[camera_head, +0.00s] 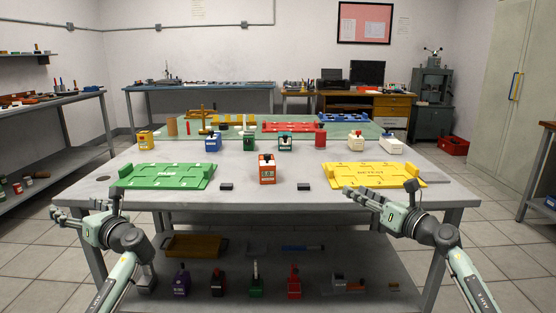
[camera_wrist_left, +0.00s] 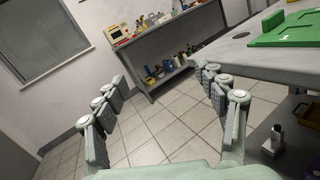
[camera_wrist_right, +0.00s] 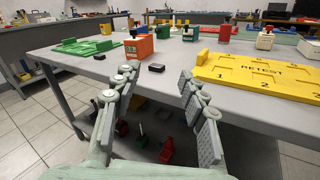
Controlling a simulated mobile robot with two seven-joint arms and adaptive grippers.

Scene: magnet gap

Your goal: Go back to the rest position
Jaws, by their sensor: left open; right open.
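My left gripper (camera_head: 72,218) is open and empty, in front of the table's left front corner. In the left wrist view its fingers (camera_wrist_left: 165,105) are spread with only floor and a far bench beyond them. My right gripper (camera_head: 372,197) is open at the table's front edge, before the yellow tray (camera_head: 376,184). In the right wrist view its fingers (camera_wrist_right: 158,90) are apart with nothing between them. The green tray (camera_head: 166,185) lies at the table's left front. An orange-red block-like device (camera_head: 267,170) stands between the trays.
Two small black blocks (camera_head: 226,187) (camera_head: 304,187) lie near the table's front edge (camera_head: 265,204). Several coloured devices stand in a row behind, including a blue one (camera_head: 211,142) and a yellow one (camera_head: 146,141). A lower shelf (camera_head: 330,265) holds more items. The floor beside the table is clear.

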